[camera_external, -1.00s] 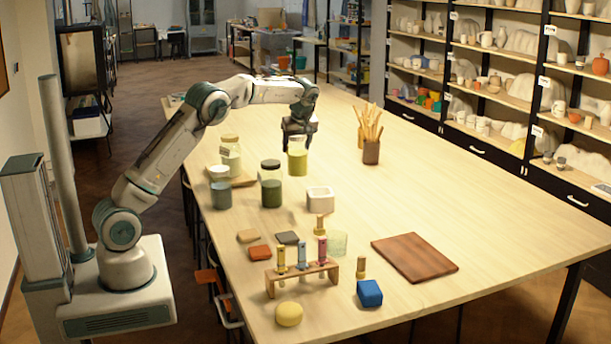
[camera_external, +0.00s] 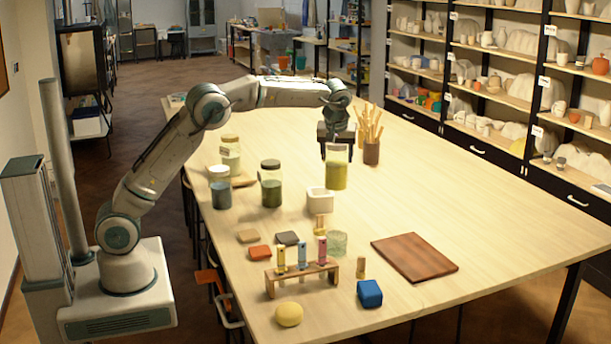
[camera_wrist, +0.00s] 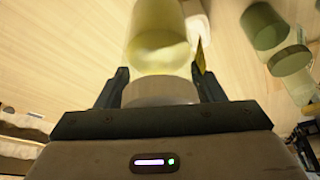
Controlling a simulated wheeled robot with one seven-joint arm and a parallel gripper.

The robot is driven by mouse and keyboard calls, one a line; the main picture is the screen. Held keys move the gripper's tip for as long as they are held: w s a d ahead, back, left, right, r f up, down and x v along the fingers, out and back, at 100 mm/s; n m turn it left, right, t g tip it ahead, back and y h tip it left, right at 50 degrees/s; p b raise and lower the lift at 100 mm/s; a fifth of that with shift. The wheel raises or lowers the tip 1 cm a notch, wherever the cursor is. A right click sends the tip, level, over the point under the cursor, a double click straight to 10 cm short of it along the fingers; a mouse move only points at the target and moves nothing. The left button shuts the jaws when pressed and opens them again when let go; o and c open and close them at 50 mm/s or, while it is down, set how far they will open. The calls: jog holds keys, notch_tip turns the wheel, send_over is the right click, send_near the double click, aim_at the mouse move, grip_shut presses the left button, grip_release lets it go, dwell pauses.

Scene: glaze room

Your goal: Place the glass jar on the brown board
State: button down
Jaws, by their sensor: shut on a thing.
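In the wrist view the jar (camera_wrist: 158,40) sits between the fingers of my gripper (camera_wrist: 160,85), lid end towards the palm. The brown board (camera_external: 415,257) lies flat and bare on the table, nearer the camera and to the right of the jar. The board does not show in the wrist view.
A pot of wooden tools (camera_external: 371,152) stands just right of the jar. The table right of the board is clear.

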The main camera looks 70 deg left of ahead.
jog(key=s+d+r+m+t+h, duration=0.15)
jog(key=d+m, duration=0.45)
jog(key=d, duration=1.1)
jog(key=s+d+m+t+h, duration=0.15)
jog(key=d+m, duration=0.45)
jog(key=d, duration=1.1)
jog(key=w+a+f+p, duration=0.4)
jog(key=w+a+f, duration=0.4)
jog(key=f, duration=0.3)
jog(key=shift+w+g+h, duration=0.2)
jog(key=shift+g+h, duration=0.1)
jog(key=shift+f, duration=0.15)
jog(key=shift+c, duration=1.8)
grip_release()
